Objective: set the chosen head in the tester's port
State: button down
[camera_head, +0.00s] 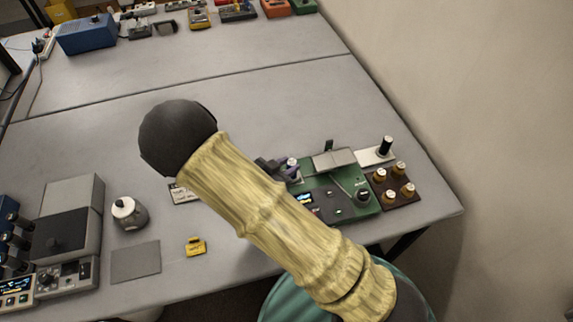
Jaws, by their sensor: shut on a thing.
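A green tester (348,186) with a small screen, a dark knob and a grey raised plate stands at the right of the table. My gripper (287,169) shows as dark and purple parts at the tester's left end, partly hidden behind my pale, wood-like arm. It is shut on a small head (292,162) with a whitish top. I cannot tell whether the head is in a port or above it; the port itself is hidden. A brown tray (380,190) right of the tester holds several brass-coloured heads with white tops.
A black-topped cylinder (386,146) stands on a pale plate behind the brown tray. Left are a jar (129,213), a grey mat (135,262), a yellow tag (196,247) and a grey device (72,225). The table's middle is clear; its right edge is near the tray.

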jog(key=shift+f, duration=0.1)
jog(key=c, duration=1.1)
grip_release()
jog(key=b+v, duration=0.2)
jog(key=v, duration=1)
